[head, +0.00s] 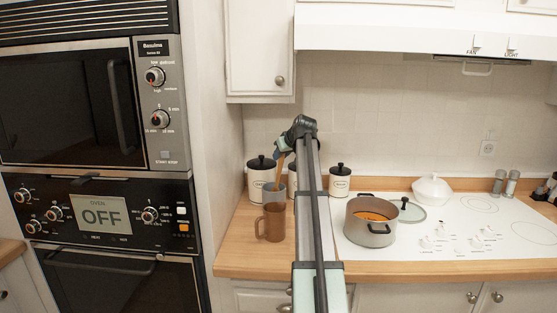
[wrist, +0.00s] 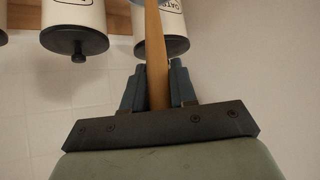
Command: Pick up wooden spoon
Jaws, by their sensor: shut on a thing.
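The wooden spoon (head: 279,172) is upright and slightly tilted above the counter left of the stove. My gripper (head: 284,152) is shut on it near its top. In the wrist view the light wooden spoon handle (wrist: 156,45) runs between the two blue-grey fingers of my gripper (wrist: 158,88). The spoon's lower end meets a grey translucent cup (head: 272,196) in the head view. I cannot tell whether the end is inside the cup or in front of or behind it.
A brown mug (head: 272,223) stands on the wooden counter (head: 243,252) near the cup. Lidded canisters (head: 259,182) stand at the back; another (head: 340,180) is to the right. A pot (head: 370,228) with orange contents and a glass lid (head: 409,211) are on the stove.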

